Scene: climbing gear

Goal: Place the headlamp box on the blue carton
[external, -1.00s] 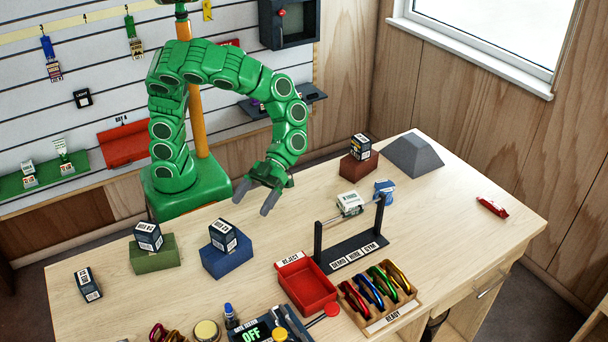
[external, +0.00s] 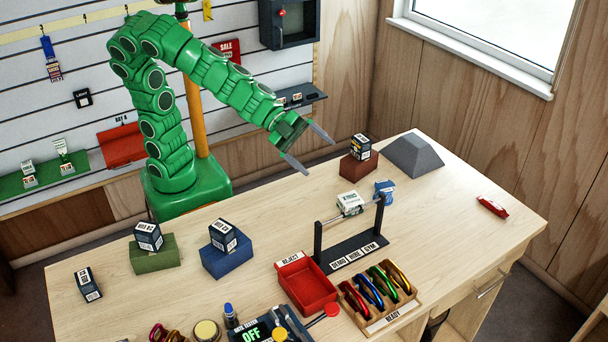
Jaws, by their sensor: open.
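The blue carton (external: 228,261) stands on the table left of centre. A small dark box with a white label (external: 223,235) rests on top of it. Similar boxes show on the green carton (external: 154,255), on the red-brown carton (external: 358,168), and directly on the table at the far left (external: 88,285). The labels are too small to tell which is the headlamp box. My gripper (external: 321,158) is open and empty. It is in the air, left of the red-brown carton and its box (external: 361,147), with its fingers pointing right.
A dark rack (external: 352,253) with a white packet (external: 350,203) and a blue item (external: 384,190) on its bar stands mid-table. A red reject tray (external: 320,301) and a tray of carabiners (external: 402,310) are at the front. A grey block (external: 413,156) sits at the back right.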

